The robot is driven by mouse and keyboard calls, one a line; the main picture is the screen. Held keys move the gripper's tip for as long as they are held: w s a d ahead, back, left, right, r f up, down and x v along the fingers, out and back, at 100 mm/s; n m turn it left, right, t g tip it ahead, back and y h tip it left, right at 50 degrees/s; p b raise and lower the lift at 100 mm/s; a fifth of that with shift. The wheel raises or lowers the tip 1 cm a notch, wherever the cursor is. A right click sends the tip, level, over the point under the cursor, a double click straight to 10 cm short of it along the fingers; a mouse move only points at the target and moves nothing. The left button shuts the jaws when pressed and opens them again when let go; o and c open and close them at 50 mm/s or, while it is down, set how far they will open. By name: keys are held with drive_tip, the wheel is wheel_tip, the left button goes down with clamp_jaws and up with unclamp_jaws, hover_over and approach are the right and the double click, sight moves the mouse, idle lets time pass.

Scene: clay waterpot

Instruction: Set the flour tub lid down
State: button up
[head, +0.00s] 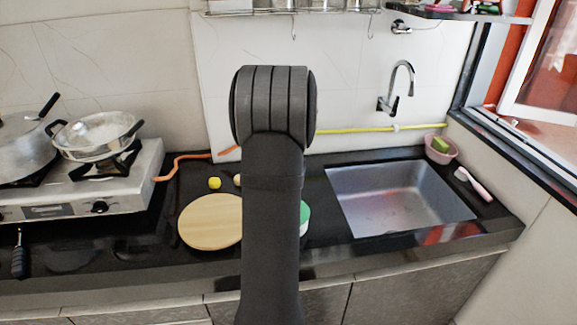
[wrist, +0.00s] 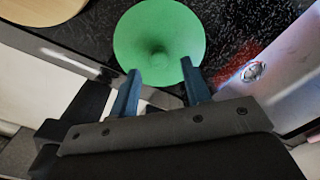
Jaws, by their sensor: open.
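A round green lid (wrist: 158,32) with a darker spot at its middle lies over the black speckled counter in the wrist view. I take it for the flour tub lid. In the head view only a thin green edge (head: 304,218) shows to the right of my arm, which hides the rest. My gripper (wrist: 158,66) is open, its two blue fingers spread at the lid's near edge, with nothing clearly held between them. I cannot tell whether the fingertips touch the lid. In the head view my gripper is hidden behind my arm. No flour tub is recognizable.
A round wooden board (head: 208,222) lies left of the lid, with a small yellow thing (head: 214,183) behind it. The steel sink (head: 395,195) is to the right. A stove (head: 90,180) with a pan (head: 97,135) stands at the left. The counter's front edge is close.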

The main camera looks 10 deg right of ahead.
wheel_tip(320, 180, up, 13)
drive_tip(key=shift+w+f, duration=0.15)
drive_tip(key=shift+f, duration=0.05)
drive_tip(key=shift+o, duration=0.5)
drive_tip(key=shift+r, duration=0.5)
drive_tip(key=s+a+f+n+t+h, duration=0.8)
drive_tip(key=s+a+n, duration=0.35)
drive_tip(key=n, duration=0.65)
drive_tip(key=x, duration=1.3)
drive_tip(key=shift+s+d, duration=0.15)
drive_tip(key=shift+s, duration=0.1)
drive_tip(key=x, duration=0.5)
drive_tip(key=shift+f, duration=0.15)
clamp_jaws()
